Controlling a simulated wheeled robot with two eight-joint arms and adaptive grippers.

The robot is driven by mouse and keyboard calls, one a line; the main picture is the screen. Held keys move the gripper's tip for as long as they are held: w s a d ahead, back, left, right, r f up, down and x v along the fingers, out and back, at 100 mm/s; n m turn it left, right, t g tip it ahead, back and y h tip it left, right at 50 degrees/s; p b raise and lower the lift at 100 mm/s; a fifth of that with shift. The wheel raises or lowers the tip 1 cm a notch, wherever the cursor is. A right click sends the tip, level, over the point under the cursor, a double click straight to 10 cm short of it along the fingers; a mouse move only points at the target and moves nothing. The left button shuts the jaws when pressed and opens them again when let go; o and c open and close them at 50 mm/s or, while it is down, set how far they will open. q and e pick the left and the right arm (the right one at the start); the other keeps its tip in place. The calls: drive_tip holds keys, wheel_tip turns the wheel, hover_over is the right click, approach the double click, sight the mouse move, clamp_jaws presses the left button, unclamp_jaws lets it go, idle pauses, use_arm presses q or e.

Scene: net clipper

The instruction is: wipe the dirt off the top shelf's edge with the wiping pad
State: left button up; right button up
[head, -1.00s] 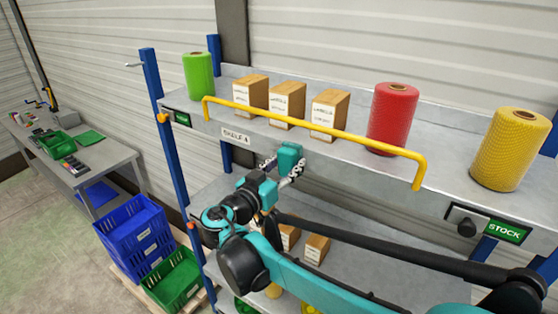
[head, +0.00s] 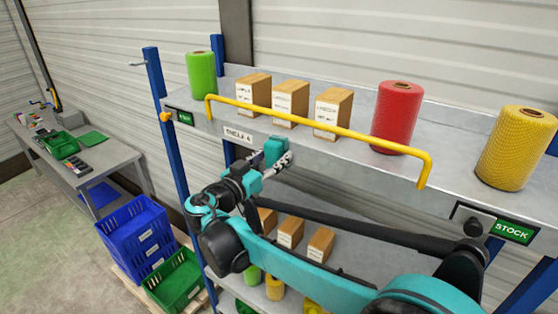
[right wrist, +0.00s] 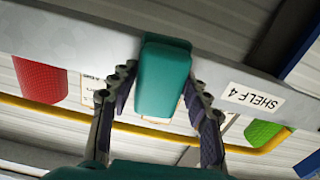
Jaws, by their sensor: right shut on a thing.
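The top shelf's grey front edge (head: 335,152) runs across the head view, with a "SHELF 4" label (head: 238,136) on it. The teal wiping pad (head: 274,150) is just right of and below that label. My right gripper (head: 272,158) is shut on it. In the right wrist view the pad (right wrist: 163,78) sits between the two fingers and overlaps the shelf edge (right wrist: 220,75); I cannot tell whether it presses on it. No dirt can be made out; the pad may hide some. My left gripper is not in view.
A yellow rail (head: 320,128) runs along the shelf front. Green (head: 201,75), red (head: 397,118) and yellow (head: 516,148) rolls and several boxes (head: 290,102) stand on the shelf. A lower shelf (head: 345,258) holds more boxes. Blue crates (head: 135,238) stand at left.

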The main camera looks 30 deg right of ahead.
drive_tip(key=shift+w+a, duration=0.3)
drive_tip(key=shift+w, duration=0.35)
drive_tip(key=shift+w+a, duration=0.25)
drive_tip(key=shift+w, duration=0.35)
drive_tip(key=shift+s, duration=0.15)
drive_tip(key=shift+v, duration=2.95)
drive_tip(key=shift+a, duration=0.1)
drive_tip(key=shift+v, duration=1.4)
